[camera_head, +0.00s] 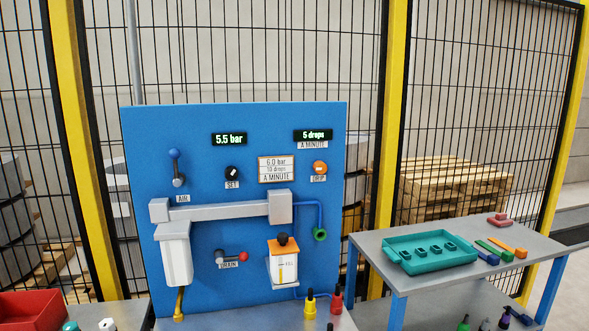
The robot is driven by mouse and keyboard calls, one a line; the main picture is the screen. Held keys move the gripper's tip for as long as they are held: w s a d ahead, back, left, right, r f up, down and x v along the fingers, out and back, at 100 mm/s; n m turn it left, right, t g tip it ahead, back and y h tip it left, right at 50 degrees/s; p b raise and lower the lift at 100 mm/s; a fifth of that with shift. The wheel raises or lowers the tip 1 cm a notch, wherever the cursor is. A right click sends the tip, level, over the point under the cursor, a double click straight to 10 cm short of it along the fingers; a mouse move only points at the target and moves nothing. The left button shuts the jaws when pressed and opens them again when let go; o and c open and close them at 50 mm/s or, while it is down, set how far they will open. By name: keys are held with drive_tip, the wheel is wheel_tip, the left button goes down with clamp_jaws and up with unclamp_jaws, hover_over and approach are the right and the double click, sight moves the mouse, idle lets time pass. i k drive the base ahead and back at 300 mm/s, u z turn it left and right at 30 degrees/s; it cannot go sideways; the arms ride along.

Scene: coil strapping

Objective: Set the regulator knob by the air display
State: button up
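A blue panel (200,120) stands upright in front of the fence. Its air display (229,140) reads 5.5 bar in green digits. Below it is the black regulator knob (232,172) with a white mark, above a label reading SET. A white card (276,169) to the right reads 6.0 bar, 10 drops a minute. The drops display (313,135) reads 5 drops, above the orange drop knob (320,168). A blue-ended air lever (175,165) sits at the upper left. My gripper is not in view.
A drain lever with a red end (243,256) and an oil bowl (284,267) sit low on the panel. At right, a grey table (370,243) holds a teal tray (392,262) and coloured pieces. A red bin (30,311) is at lower left. The space before the knob looks clear.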

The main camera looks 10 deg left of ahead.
sight(231, 172)
drive_tip(key=z, duration=0.05)
drive_tip(key=i, duration=1)
drive_tip(key=u, duration=0.7)
